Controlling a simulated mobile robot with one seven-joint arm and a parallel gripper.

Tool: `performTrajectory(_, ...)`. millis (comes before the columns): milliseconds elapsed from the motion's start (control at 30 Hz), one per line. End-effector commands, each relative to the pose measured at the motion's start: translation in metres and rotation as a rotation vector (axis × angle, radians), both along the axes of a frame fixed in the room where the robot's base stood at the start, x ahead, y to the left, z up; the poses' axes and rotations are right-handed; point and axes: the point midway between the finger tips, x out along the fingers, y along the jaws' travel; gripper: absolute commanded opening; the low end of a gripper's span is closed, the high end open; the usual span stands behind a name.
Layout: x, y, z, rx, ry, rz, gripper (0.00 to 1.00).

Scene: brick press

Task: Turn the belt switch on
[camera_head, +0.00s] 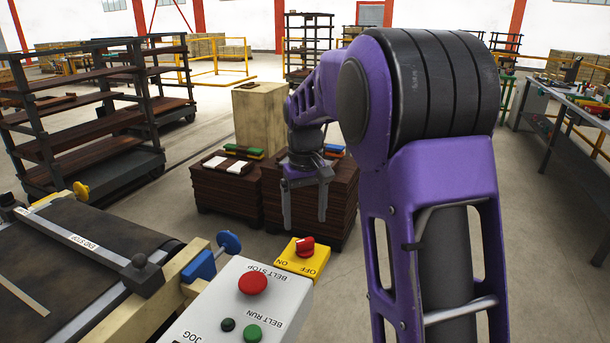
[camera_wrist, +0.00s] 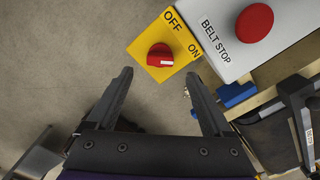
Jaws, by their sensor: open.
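The belt switch is a red rotary knob (camera_head: 305,246) on a yellow plate (camera_head: 289,262) marked OFF and ON, at the end of the control box. In the wrist view the red knob (camera_wrist: 160,56) lies just ahead of the fingertips, roughly between their lines. A pale mark shows on its right part; I cannot tell for sure which label it points to. My gripper (camera_head: 305,214) is open and empty, pointing down behind the switch in the head view. Its two dark fingers (camera_wrist: 158,76) are spread wide in the wrist view and look clear of the knob.
The light control box (camera_head: 222,310) carries a red BELT STOP button (camera_head: 252,283), a green BELT RUN button (camera_head: 252,333) and a small dark button (camera_head: 228,325). The conveyor belt (camera_head: 75,250) lies left. Stacked dark boards (camera_head: 225,195) stand behind my gripper.

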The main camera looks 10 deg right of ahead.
Motion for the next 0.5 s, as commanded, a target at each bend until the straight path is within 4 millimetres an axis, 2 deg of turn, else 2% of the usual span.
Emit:
performTrajectory(100,0.001,0.000,0.032,0.000,-0.005,0.000,0.85)
performTrajectory(300,0.001,0.000,0.077,-0.001,-0.003,-0.001,0.85)
performTrajectory(500,0.000,0.000,0.104,0.000,-0.001,-0.001,0.85)
